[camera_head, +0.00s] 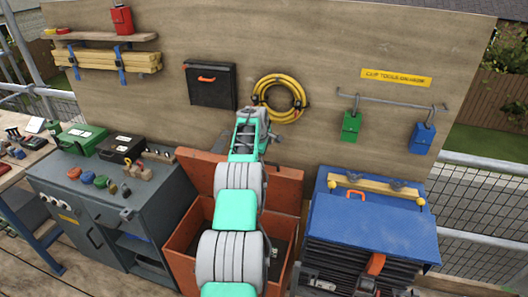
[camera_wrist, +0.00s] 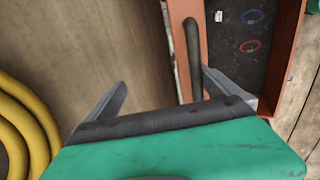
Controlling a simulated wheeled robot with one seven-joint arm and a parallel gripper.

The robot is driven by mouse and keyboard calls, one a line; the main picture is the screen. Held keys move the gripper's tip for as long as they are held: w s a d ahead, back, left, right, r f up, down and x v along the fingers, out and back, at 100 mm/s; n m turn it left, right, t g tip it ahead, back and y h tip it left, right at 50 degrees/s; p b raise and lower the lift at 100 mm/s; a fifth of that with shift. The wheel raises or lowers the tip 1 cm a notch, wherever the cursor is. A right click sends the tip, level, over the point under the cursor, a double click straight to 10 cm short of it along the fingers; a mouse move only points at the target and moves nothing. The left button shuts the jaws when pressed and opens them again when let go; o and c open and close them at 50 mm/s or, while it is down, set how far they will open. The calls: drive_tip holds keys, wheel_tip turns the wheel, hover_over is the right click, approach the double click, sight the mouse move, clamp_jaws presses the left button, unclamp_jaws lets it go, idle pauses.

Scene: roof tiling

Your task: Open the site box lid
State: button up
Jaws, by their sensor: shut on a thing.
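The site box (camera_head: 185,240) is an orange-red open-topped box in the middle of the head view, behind my arm. Its lid (camera_head: 275,185) stands raised at the back, and the dark inside of the box shows. In the wrist view the lid's edge (camera_wrist: 180,20) runs down the picture, with a dark bar handle (camera_wrist: 194,50) along it. My gripper (camera_wrist: 178,95) has one finger on each side of the handle's lower end and is shut on it. My arm hides part of the lid and the box in the head view.
A blue-topped chest (camera_head: 370,228) stands close on the right, a grey cabinet (camera_head: 85,215) on the left. Behind is a plywood wall (camera_head: 330,60) with a yellow hose coil (camera_head: 280,97) and a black case (camera_head: 210,90). Loose items (camera_wrist: 250,30) lie inside the box.

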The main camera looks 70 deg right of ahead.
wheel_tip(320, 180, up, 9)
drive_tip(key=d+h, duration=0.1)
drive_tip(key=shift+w+f, duration=0.1)
drive_tip(key=shift+a+r+b, duration=0.2)
drive_tip(key=shift+a+b, duration=0.15)
drive_tip(key=shift+b, duration=0.05)
drive_tip(key=shift+c, duration=1.3)
drive_tip(key=a, duration=0.1)
drive_tip(key=a+b, duration=0.1)
drive_tip(key=a+y, duration=0.1)
drive_tip(key=a, duration=0.1)
drive_tip(key=shift+s+r, duration=0.2)
drive_tip(key=shift+r, duration=0.15)
drive_tip(key=c, duration=0.5)
drive_tip(key=shift+a, duration=0.3)
